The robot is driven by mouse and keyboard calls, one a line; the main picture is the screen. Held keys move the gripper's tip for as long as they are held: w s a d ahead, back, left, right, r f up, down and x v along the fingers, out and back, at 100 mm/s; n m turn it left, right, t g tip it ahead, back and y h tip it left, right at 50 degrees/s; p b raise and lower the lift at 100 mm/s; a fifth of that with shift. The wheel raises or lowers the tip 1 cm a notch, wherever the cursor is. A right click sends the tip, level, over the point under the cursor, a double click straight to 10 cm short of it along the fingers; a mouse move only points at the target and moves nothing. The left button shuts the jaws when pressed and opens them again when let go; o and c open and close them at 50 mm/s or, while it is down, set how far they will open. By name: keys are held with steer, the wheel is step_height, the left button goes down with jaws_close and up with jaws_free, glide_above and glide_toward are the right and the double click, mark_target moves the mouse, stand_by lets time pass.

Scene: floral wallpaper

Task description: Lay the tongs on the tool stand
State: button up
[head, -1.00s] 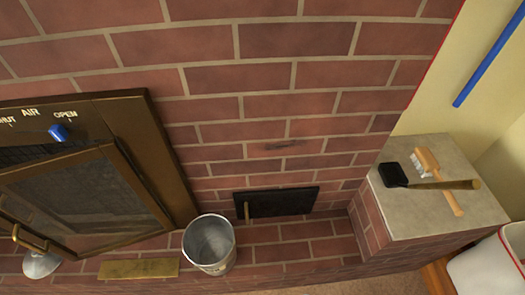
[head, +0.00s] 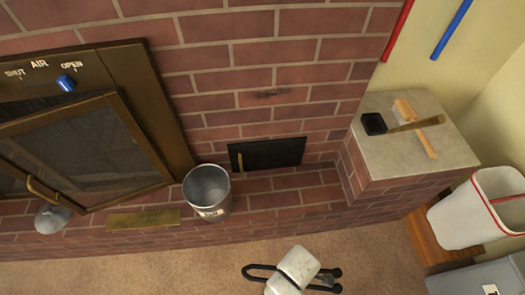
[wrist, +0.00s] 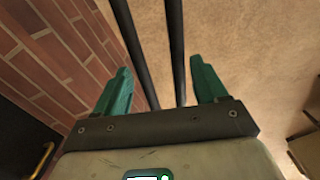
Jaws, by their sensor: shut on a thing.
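The black tongs (head: 262,268) show at the bottom of the head view, with a loop to the left of my gripper and the rest to the right. My gripper (wrist: 162,85) is shut on the tongs; two dark rods (wrist: 174,45) run between its green fingers in the wrist view. In the head view my gripper (head: 295,268) is over the carpet, in front of the brick hearth. The tool stand appears to be the brick block with a pale stone top (head: 385,155) at the right, apart from the tongs. A black-headed shovel (head: 374,124) and a wooden brush (head: 413,125) lie on it.
A metal bucket (head: 207,190) stands on the hearth (head: 285,205). The glass-fronted stove door (head: 75,150) is ajar at the left. A white bin (head: 470,212) with a red rim stands at the right. Open carpet (head: 380,250) lies in front.

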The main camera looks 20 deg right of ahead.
steer(key=w+d+r+m+p, duration=0.2)
steer(key=w+r+m, duration=0.4)
steer(key=w+r, duration=0.4)
steer(key=w+d+r+m+p, duration=0.3)
steer(key=w+r+m+p, duration=0.1)
steer(key=w+r, duration=0.6)
step_height(320, 180, up, 3)
steer(key=shift+w+d+f+m, duration=0.2)
steer(key=shift+w+d+m, duration=0.15)
steer(key=shift+m, duration=0.55)
